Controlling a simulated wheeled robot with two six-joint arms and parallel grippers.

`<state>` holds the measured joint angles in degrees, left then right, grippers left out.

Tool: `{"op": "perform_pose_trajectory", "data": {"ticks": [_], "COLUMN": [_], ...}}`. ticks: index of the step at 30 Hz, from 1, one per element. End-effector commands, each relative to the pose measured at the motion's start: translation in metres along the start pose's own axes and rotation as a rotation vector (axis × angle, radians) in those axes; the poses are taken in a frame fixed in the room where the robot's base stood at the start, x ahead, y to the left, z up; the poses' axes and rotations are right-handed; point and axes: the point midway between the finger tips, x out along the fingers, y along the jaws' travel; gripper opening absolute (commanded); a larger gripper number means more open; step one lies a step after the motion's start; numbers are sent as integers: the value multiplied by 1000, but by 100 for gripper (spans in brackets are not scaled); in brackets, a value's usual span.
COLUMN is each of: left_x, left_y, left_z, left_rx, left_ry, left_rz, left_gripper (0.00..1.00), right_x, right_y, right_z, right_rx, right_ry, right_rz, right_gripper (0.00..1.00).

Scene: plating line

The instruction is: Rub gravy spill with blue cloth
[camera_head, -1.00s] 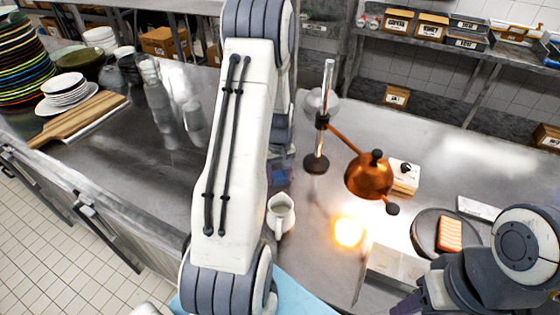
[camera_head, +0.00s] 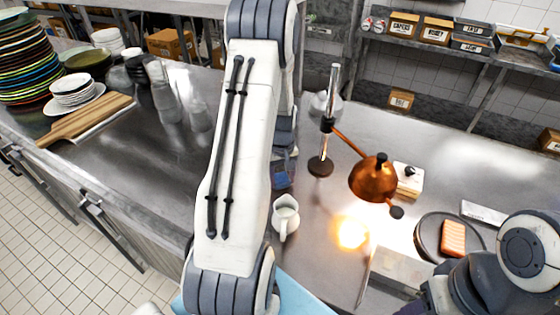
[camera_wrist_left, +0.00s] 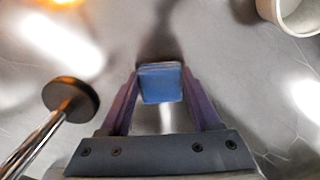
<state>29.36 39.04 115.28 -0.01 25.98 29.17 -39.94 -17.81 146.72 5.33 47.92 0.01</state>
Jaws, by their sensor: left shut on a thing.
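The blue cloth (camera_wrist_left: 161,84) is a folded block held between the purple fingers of my left gripper (camera_wrist_left: 160,95) in the left wrist view. In the head view my left gripper (camera_head: 283,180) is small and mostly hidden by its own arm, low over the steel counter, left of the lamp's foot. A dark patch lies beside the cloth in the wrist view; I cannot tell whether it is gravy or shadow. No clear gravy spill shows. My right arm is at the lower right of the head view; its gripper (camera_head: 432,297) is too hidden to read.
A white jug (camera_head: 285,217) stands just in front of my left gripper. A copper heat lamp (camera_head: 373,179) on a round foot (camera_head: 320,167) stands to its right. A dark plate (camera_head: 430,243) holds an orange-brown slab. A wooden board (camera_head: 85,119) and stacked plates (camera_head: 25,65) are left.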

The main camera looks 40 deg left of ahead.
Motion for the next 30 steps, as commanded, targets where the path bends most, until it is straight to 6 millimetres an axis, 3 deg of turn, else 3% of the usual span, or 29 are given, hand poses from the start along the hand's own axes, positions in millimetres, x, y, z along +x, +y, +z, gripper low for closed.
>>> {"op": "perform_pose_trajectory", "data": {"ticks": [1,18,30], "left_x": [-20,-67,-72], "left_y": [3,7,8], "left_z": [0,3,3], "left_rx": [4,11,12], "left_ry": [8,5,5], "left_rz": [5,3,3], "left_gripper": [3,3,3], "right_x": [-9,-51,-54], "right_y": [-1,-4,-4], "right_z": [-1,-3,-3], "right_rx": [0,3,3], "right_ry": [0,0,0], "right_rz": [0,0,0], "right_gripper": [50,50,50]}}
